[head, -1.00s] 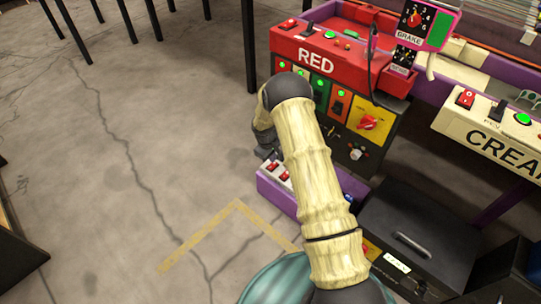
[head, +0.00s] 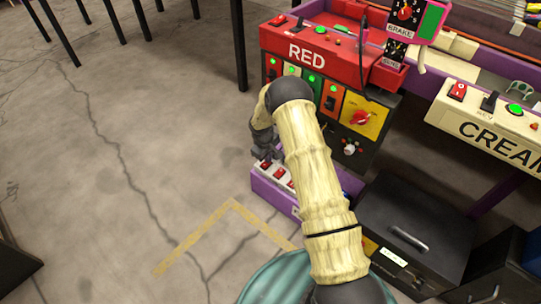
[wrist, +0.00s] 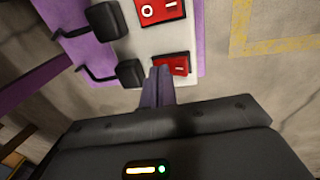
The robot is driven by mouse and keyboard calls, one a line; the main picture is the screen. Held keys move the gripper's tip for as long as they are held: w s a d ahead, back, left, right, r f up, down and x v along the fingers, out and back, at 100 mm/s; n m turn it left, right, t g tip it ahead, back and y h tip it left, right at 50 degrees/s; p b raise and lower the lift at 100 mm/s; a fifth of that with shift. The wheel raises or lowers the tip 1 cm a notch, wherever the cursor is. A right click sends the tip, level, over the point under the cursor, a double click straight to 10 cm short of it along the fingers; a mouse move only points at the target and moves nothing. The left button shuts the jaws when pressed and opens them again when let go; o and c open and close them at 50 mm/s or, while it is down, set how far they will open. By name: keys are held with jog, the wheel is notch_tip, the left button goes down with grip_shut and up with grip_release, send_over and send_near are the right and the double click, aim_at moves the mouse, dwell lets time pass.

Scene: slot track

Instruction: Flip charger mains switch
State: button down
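The mains strip is a purple box with a white face (head: 259,180), low beside the red station. It carries red rocker switches; one (head: 280,172) shows in the head view. In the wrist view I see the near red switch (wrist: 176,65) and a farther one marked "O" and "I" (wrist: 160,11). Black plugs (wrist: 130,73) with cables sit beside them. My gripper (wrist: 160,70) has its narrow fingers together, with the tips at the left edge of the near switch and partly covering it. I cannot tell whether they touch. No label shows which switch is the charger's.
The red station (head: 315,55) with switches and a yellow dial panel stands behind the strip. Floor to the left (head: 150,150) is open, with yellow tape (head: 200,232).

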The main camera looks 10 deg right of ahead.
jog(key=shift+s+a+f+p, duration=0.15)
jog(key=shift+s+a+p, duration=0.25)
jog(key=shift+s+a, duration=0.45)
jog(key=shift+w, duration=0.2)
jog(key=shift+a+r+p, duration=0.1)
jog(key=shift+r+p, duration=0.55)
jog(key=shift+r, duration=0.05)
notch_tip(320, 180, up, 12)
jog(key=s+a+p, duration=0.2)
jog(key=p, duration=0.5)
jog(key=shift+a+r, duration=0.15)
jog(key=shift+r, duration=0.05)
jog(key=shift+w, duration=0.1)
